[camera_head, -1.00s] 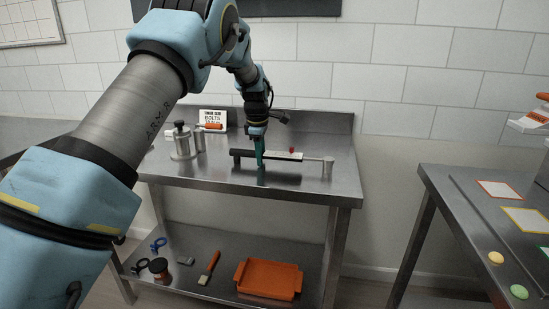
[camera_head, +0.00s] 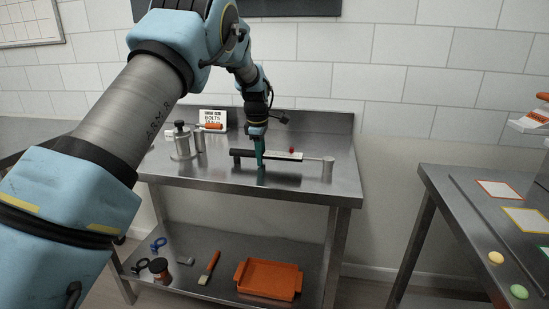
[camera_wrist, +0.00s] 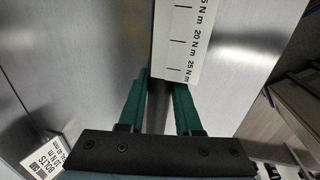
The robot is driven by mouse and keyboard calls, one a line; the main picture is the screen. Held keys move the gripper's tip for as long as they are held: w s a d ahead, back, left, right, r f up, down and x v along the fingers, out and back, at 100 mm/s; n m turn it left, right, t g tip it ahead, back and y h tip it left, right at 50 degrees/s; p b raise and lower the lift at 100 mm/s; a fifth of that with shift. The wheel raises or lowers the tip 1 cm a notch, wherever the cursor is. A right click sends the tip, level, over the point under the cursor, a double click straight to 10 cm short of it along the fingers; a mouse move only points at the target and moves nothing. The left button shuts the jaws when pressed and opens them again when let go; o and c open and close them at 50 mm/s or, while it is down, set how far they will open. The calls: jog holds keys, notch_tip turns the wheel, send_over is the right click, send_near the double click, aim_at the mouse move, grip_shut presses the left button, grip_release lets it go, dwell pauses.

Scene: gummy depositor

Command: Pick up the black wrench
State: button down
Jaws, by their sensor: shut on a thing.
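The wrench (camera_head: 240,154) lies across the steel table, with a black part at the left, a white scale plate and a grey rod toward the right. My gripper (camera_head: 261,163) points down at the wrench's middle, its green fingers shut on it. In the wrist view, my gripper's green fingers (camera_wrist: 161,88) stand on both sides of a dark grey bar. The wrench's white scale plate (camera_wrist: 185,42), marked in N m, lies just beyond them. The fingertips' contact with the wrench is partly hidden.
Metal cylinders (camera_head: 181,144), an orange-handled tool and a bolts sign (camera_head: 212,117) stand at the table's left. A small post (camera_head: 328,168) is at the wrench's right end. An orange tray (camera_head: 268,279) and small tools lie on the lower shelf. The table's front strip is clear.

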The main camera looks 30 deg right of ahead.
jog(key=shift+r, duration=0.2)
notch_tip(320, 180, up, 10)
jog(key=shift+f+b, duration=0.1)
jog(key=shift+b, duration=0.9)
jog(key=c, duration=1.2)
grip_release()
grip_shut()
